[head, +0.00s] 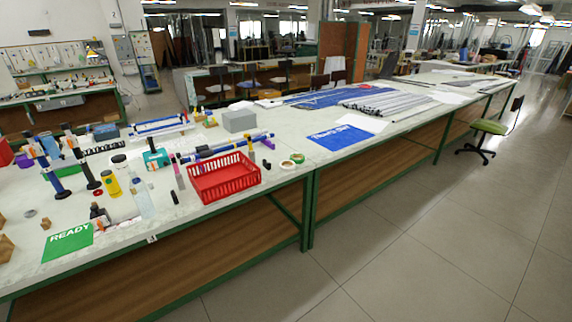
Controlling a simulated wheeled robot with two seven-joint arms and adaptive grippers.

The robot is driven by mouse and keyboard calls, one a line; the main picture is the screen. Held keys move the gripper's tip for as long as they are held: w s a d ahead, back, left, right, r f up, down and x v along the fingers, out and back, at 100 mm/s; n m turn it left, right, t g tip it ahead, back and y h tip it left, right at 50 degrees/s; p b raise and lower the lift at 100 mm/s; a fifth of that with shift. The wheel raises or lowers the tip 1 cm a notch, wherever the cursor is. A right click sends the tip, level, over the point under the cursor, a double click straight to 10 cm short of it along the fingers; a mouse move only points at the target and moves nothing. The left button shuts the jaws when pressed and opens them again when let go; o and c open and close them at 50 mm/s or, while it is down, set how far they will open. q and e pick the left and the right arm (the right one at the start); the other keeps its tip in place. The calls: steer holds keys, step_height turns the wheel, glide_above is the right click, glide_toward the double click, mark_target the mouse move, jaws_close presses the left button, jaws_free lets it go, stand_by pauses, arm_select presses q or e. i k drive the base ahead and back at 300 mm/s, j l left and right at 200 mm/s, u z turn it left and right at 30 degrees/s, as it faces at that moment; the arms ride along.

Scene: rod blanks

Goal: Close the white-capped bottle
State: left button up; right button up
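A clear, pale bottle (144,202) stands upright near the front of the green-framed workbench, left of the red basket. Its top looks pale; whether a cap sits on it, open or closed, is too small to tell. A yellow bottle (112,187) with a dark top stands to the left of the clear one. Neither of my grippers shows in the head view.
A red basket (225,182) stands at the bench's front edge. Upright blue-and-black tools on round bases (60,193) crowd the left. A green READY mat (68,241) and blue mat (338,137) lie flat. A grey box (239,121) stands behind.

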mark_target(138, 188)
steer(key=j+u, duration=0.1)
steer(key=u, duration=1.15)
